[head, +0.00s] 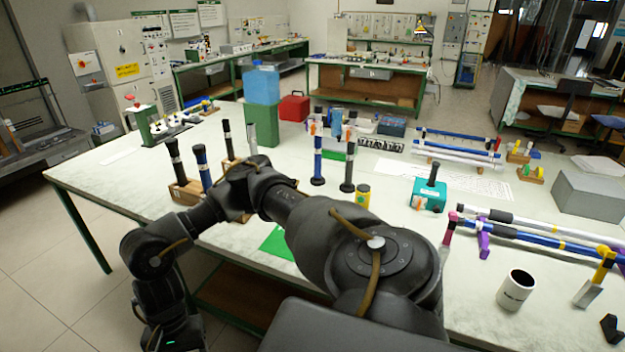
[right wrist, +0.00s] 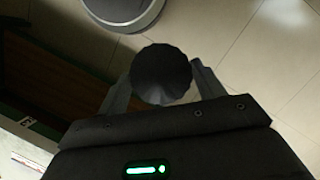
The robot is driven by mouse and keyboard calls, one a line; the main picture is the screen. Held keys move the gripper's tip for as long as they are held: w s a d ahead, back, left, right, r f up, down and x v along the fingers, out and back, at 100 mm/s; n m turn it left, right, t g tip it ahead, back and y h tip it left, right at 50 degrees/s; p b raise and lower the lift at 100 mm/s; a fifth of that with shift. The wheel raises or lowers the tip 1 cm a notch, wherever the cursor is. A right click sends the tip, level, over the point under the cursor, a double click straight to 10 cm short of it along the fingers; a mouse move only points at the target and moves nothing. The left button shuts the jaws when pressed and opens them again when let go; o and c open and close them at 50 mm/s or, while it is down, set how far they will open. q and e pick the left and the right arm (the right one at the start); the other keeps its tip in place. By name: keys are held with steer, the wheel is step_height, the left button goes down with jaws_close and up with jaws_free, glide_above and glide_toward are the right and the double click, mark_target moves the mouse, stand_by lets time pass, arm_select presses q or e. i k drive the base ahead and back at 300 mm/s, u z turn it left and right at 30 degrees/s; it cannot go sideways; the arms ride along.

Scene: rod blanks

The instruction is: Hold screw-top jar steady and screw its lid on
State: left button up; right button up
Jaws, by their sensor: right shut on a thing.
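In the right wrist view my right gripper (right wrist: 160,88) is shut on a dark round lid-like thing (right wrist: 161,74) with a ribbed edge, held between its two fingers above the floor. Whether a jar body is beneath it is hidden. In the head view one dark arm of mine crosses the front of the table and bends down at the lower left; its fingers are not visible. A white open-topped cylinder (head: 514,293) with a dark inside stands upright at the table's right front; I cannot tell if it is the screw-top jar. My left gripper is not seen.
The pale table (head: 330,222) holds upright dark and blue rods, a teal block (head: 430,194), a yellow-topped container (head: 362,195), rods on stands at the right and a grey box (head: 589,196). A brown lower shelf (right wrist: 40,85) lies left in the right wrist view.

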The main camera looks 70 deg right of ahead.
mark_target(515, 289)
steer(key=k, duration=2.4)
steer(key=z, duration=1.6)
